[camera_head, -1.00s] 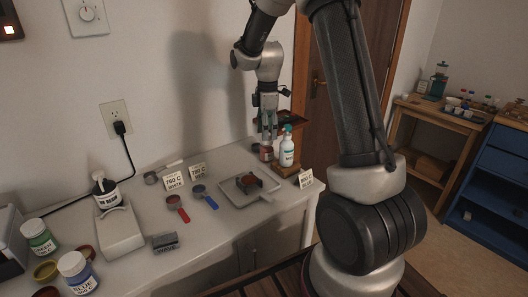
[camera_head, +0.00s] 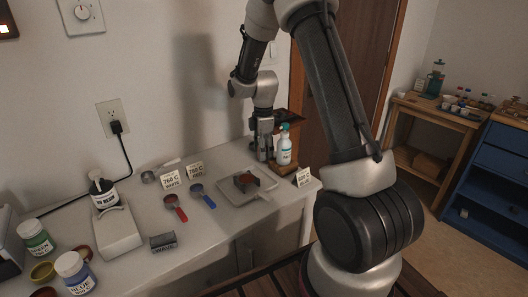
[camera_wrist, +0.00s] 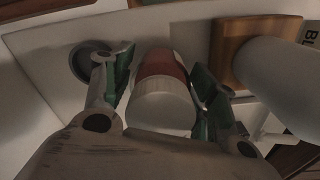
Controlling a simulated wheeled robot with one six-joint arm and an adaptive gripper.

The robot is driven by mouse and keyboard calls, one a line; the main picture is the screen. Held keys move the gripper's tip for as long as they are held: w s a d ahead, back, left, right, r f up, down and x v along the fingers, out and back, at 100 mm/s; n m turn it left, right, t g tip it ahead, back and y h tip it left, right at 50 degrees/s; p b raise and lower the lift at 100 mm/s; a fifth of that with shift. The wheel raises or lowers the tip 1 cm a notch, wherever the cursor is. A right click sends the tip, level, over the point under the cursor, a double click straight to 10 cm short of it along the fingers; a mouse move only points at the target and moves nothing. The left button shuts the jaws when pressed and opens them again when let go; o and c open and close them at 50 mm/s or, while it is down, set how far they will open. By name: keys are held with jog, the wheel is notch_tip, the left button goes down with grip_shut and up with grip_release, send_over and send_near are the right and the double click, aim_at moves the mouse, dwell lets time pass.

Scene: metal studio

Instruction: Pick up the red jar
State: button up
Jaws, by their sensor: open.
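The red jar (camera_wrist: 160,88) has a red body and a white lid. In the wrist view it stands between the two fingers of my gripper (camera_wrist: 158,95), with its lid toward the camera. The fingers are open, one on each side of the jar; whether either touches it I cannot tell. In the head view my gripper (camera_head: 262,147) is lowered to the back right end of the table (camera_head: 235,215). There the fingers hide most of the jar.
A spray bottle (camera_head: 284,148) on a wooden block stands close to the right of my gripper; its white body (camera_wrist: 280,75) shows in the wrist view. A plate with a dark holder (camera_head: 246,182), red and blue scoops, and small signs lie nearer. Paint jars stand at left.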

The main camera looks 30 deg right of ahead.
jog(key=shift+c, duration=0.5)
jog(key=c, duration=0.8)
